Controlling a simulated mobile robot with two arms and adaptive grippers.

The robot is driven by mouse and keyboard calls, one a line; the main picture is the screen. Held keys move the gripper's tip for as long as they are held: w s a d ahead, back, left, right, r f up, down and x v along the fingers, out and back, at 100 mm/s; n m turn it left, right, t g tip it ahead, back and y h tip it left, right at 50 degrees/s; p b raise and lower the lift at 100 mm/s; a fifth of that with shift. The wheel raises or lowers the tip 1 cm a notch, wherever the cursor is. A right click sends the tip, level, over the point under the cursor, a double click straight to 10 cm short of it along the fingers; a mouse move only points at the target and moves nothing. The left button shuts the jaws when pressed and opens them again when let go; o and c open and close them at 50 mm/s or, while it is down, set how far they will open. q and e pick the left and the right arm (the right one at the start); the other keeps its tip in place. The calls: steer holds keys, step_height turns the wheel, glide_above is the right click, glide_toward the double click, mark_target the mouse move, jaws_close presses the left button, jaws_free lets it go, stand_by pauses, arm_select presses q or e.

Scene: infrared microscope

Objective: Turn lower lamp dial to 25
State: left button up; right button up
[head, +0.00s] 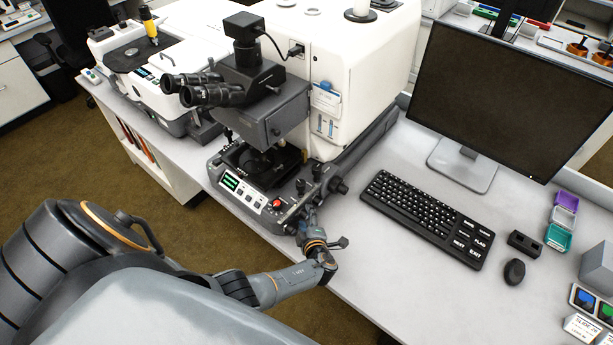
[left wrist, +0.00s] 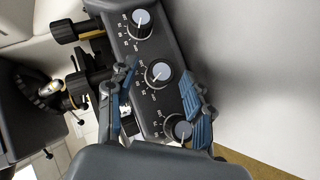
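In the left wrist view a dark side panel carries three grey-capped dials with white scale marks: an upper dial (left wrist: 141,20), a middle dial (left wrist: 159,74) and a bottom dial (left wrist: 180,130). I cannot tell from the labels which is the lower lamp dial, and the exact settings are too small to read. My left gripper (left wrist: 160,72) is open, its blue-padded fingers on either side of the panel, with the middle dial between the tips. My right gripper is out of view.
Black focus knobs (left wrist: 63,32) stick out left of the panel in the left wrist view. A keyboard (head: 425,215), monitor (head: 510,100) and mouse (head: 514,272) stand to the right. The bench (head: 370,265) between microscope and keyboard is clear.

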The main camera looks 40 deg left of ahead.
arm_select(q)
steer(key=shift+d+r, duration=0.1)
steer(key=shift+r, duration=0.05)
steer(key=shift+s+d+r, duration=0.15)
steer(key=shift+s+d, duration=0.05)
steer(key=s+d, duration=0.8)
steer(key=shift+s+d, duration=0.4)
